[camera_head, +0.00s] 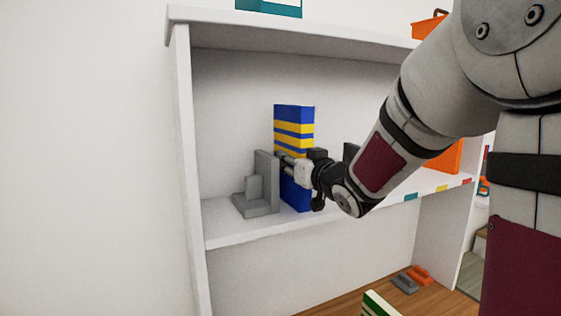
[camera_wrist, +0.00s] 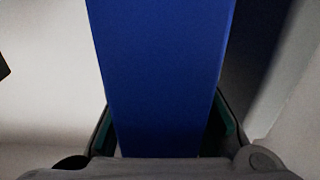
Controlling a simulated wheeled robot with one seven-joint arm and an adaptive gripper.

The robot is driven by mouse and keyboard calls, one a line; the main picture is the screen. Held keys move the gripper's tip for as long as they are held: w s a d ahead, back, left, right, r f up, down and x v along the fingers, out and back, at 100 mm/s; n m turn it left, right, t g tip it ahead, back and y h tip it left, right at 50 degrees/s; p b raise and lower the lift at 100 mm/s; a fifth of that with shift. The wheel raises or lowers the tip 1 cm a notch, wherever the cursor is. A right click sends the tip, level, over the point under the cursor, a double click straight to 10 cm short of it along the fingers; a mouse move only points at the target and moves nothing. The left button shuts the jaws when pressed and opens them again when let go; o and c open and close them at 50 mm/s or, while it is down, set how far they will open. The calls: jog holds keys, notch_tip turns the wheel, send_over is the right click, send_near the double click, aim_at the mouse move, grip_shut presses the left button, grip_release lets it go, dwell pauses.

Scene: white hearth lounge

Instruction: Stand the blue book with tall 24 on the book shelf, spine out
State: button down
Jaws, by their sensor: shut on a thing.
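The blue book (camera_head: 294,116) with yellow stripes on its spine stands upright at the shelf's middle board, its spine facing out. My gripper (camera_head: 299,172) is shut on its lower half. In the wrist view the blue book (camera_wrist: 160,75) fills the middle, between the two fingers of my gripper (camera_wrist: 165,135). The white book shelf (camera_head: 225,232) holds a grey bookend (camera_head: 262,190) just left of the book. The book's bottom is near the board; I cannot tell whether it touches. No number is readable on it.
An orange thing (camera_head: 446,158) stands farther right on the same board, partly behind my arm. Coloured tabs (camera_head: 411,197) mark the board's front edge. A teal thing (camera_head: 270,7) is on top. Small grey and orange things (camera_head: 412,279) lie on the wooden floor.

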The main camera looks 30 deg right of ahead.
jog(key=shift+r, duration=0.1)
jog(key=c, duration=1.3)
grip_release()
jog(key=shift+o, duration=0.6)
jog(key=shift+f, duration=0.2)
jog(key=s, duration=1.2)
jog(key=s+a+f+g, duration=0.5)
jog(key=s+a+g, duration=0.1)
jog(key=s, duration=0.4)
jog(key=s+a+f+g, duration=0.6)
jog(key=s+a, duration=0.1)
jog(key=s, duration=0.3)
jog(key=shift+s+a, duration=0.35)
jog(key=shift+a, duration=0.05)
